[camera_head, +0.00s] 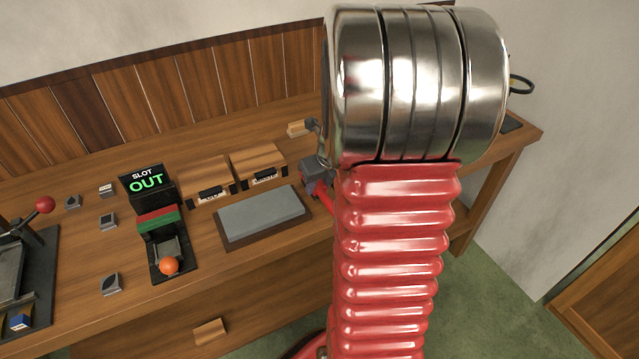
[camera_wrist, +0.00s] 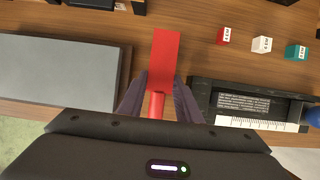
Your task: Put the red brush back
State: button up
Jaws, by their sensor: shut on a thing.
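The red brush (camera_wrist: 166,55) is between the fingers of my gripper (camera_wrist: 159,82) in the wrist view. Its flat red block points away from the gripper, and a short round red handle (camera_wrist: 156,106) runs back between the dark fingers. My gripper is shut on the brush, over the wooden bench between a grey stone slab and a black tray with a ruler scale. I cannot tell whether the brush touches the bench. In the head view my arm hides most of the gripper and the area around it.
The grey slab (camera_head: 262,217) lies on the bench, with two wooden boxes (camera_head: 258,163) behind it. The black tray (camera_wrist: 250,105) and small red (camera_wrist: 224,36), white (camera_wrist: 262,44) and teal (camera_wrist: 296,50) cubes are right of the brush. A display (camera_head: 146,182) reads "SLOT OUT".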

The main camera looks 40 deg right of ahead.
jog(key=o, duration=1.2)
jog(key=v, duration=1.2)
jog(key=shift+a, duration=0.1)
